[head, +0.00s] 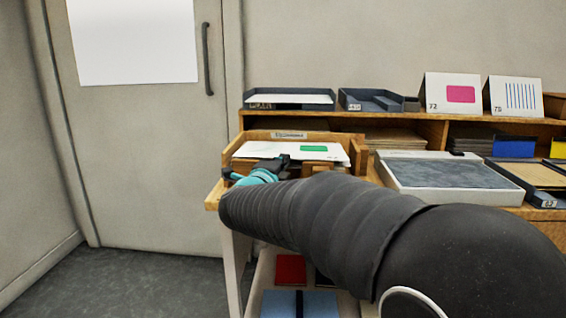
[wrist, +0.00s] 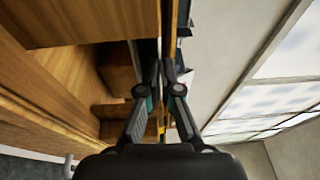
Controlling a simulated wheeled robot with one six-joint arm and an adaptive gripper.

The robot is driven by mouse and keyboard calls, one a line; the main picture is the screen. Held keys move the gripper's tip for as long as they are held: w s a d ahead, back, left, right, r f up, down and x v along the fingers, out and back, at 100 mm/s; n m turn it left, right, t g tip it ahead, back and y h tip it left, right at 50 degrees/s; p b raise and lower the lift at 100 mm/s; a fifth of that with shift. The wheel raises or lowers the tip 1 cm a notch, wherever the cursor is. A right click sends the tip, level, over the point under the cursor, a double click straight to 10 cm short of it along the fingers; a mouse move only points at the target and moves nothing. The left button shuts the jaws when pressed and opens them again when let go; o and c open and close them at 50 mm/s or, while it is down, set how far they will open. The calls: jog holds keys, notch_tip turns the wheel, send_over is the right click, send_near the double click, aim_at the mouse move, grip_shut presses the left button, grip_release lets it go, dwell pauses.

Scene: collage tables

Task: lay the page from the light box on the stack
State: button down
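The page (head: 270,150), white with a green rectangle, is over the wooden tray (head: 354,158). Its right corner overlaps the tray's right wall; whether it touches what lies below is hidden. My gripper (head: 285,161) is at the page's front edge. In the wrist view my gripper (wrist: 161,66) has its fingers close together, with the page nearly edge-on between them; it looks shut on the page. The light box (head: 440,171), a pale frame with a grey panel, stands right of the tray, and its visible panel is bare. The stack inside the tray cannot be made out.
Dark trays (head: 290,99) and two cards (head: 452,94) stand on the upper shelf (head: 400,115). A dark-edged tray (head: 540,180) is right of the light box. Red and blue items (head: 291,269) lie below. The floor (head: 150,280) at left is clear.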

jog(key=shift+f, duration=0.5)
jog(key=c, duration=1.2)
grip_release()
jog(key=shift+c, duration=0.2)
jog(key=v, duration=1.2)
